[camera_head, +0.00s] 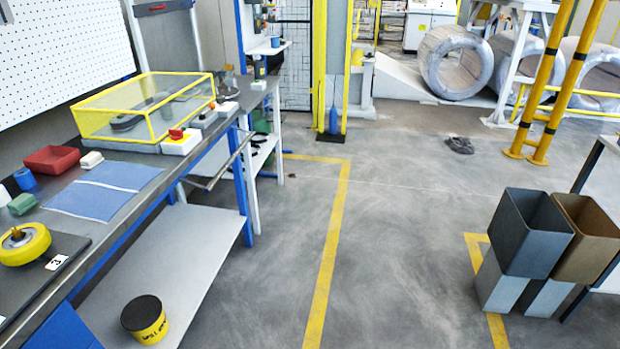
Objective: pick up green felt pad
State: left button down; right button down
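A small green block (22,204), which looks like the green felt pad, lies on the grey workbench (112,213) at the far left of the head view. A blue roll (25,178) is just behind it, and a small white piece at the left picture edge touches or nearly touches it. Neither of my grippers is in view, so I cannot see whether they are open or shut.
Near the pad are a red tray (55,159), blue sheets (103,190) and a yellow ring (24,244) on a dark plate. A yellow-framed guard (150,122) stands farther along the bench. Bins (530,232) stand at right. The middle floor is clear.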

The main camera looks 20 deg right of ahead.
aim_at(23, 203)
jog(key=i+l+u, duration=0.1)
jog(key=i+u, duration=0.15)
jog(key=u, duration=0.2)
jog(key=i+l+u, duration=0.15)
jog(key=u, duration=0.25)
jog(key=i+l+u, duration=0.25)
jog(key=u, duration=0.2)
